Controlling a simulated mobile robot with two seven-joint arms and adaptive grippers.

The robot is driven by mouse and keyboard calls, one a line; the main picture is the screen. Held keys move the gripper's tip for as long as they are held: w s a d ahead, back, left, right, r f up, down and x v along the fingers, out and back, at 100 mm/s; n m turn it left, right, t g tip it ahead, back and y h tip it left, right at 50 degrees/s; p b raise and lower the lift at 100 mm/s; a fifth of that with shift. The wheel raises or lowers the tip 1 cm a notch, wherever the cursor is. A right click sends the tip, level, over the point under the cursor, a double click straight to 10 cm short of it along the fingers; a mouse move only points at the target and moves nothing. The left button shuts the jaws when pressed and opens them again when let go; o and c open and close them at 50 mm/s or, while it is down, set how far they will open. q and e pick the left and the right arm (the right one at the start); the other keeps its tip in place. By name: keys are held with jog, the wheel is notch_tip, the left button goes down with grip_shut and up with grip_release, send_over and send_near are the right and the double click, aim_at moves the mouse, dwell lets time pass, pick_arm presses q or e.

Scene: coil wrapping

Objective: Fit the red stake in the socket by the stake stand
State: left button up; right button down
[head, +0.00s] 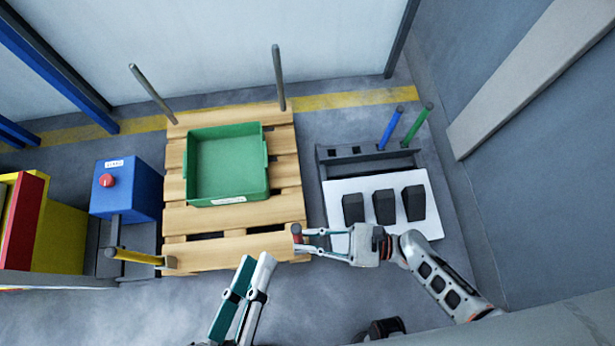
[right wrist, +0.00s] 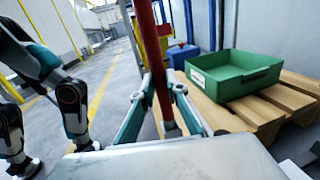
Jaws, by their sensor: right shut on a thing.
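My right gripper (head: 299,240) is shut on the red stake (head: 297,230), over the front right corner of the pallet (head: 235,222). The stake shows almost end-on there. In the right wrist view, the red stake (right wrist: 158,65) stands roughly upright between the fingers (right wrist: 160,108). Its lower end is hidden, so I cannot tell whether it is in a socket. The stake stand (head: 367,162) is at the right and holds a blue stake (head: 391,127) and a green stake (head: 417,127). My left gripper (head: 258,258) is at the bottom centre; its finger gap is unclear.
A green tray (head: 228,196) sits on the pallet. Grey stakes rise at its back left (head: 152,93) and back right (head: 279,78) corners. A yellow stake (head: 137,256) is at the front left. Dark blocks (head: 384,206) stand on a white board (head: 430,226). A blue box (head: 125,190) stands left.

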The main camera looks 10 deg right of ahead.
jog(key=shift+f, duration=1.05)
jog(key=c, duration=1.9)
grip_release()
jog(key=v, duration=1.2)
jog(key=shift+w+r, duration=0.1)
jog(key=shift+r, duration=0.05)
